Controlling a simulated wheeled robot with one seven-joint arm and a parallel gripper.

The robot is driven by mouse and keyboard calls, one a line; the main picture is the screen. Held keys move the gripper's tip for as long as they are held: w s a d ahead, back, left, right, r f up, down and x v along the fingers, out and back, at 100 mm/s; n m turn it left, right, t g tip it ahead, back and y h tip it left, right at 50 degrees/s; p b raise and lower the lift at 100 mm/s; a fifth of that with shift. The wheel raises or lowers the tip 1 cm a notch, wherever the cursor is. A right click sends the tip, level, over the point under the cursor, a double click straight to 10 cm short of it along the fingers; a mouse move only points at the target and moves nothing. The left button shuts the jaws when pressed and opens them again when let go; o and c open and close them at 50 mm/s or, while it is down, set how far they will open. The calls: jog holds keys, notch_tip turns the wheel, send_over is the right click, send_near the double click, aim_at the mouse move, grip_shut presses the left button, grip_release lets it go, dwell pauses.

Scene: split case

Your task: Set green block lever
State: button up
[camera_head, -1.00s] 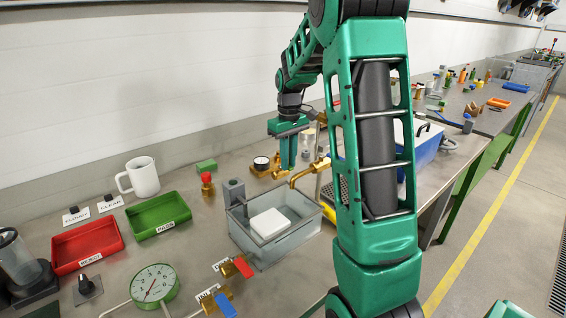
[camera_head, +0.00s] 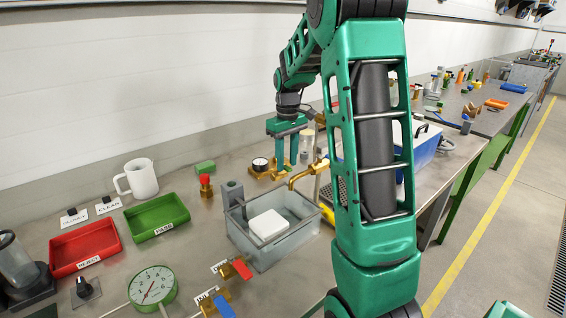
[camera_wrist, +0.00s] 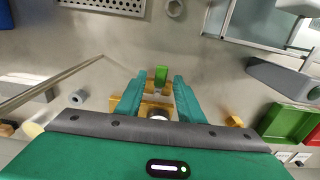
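The green lever (camera_wrist: 161,75) shows in the wrist view as a small upright block shape on a brass fitting (camera_wrist: 149,102). It lies between and just beyond the fingertips of my gripper (camera_wrist: 155,80). The two fingers are apart, with no visible hold on the lever. In the head view my gripper (camera_head: 287,160) points down over the brass fitting with the small dial (camera_head: 260,165). The fingers hide part of that fitting, and I cannot make out the lever there.
A clear tank (camera_head: 262,257) with a white block (camera_head: 268,224) stands in front of my gripper, close to a brass spout (camera_head: 303,177). Green (camera_head: 182,228) and red trays (camera_head: 112,254) lie further left.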

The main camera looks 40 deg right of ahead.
aim_at(286, 167)
notch_tip(286, 167, up, 10)
jog(key=shift+r, duration=0.2)
dwell(0.7)
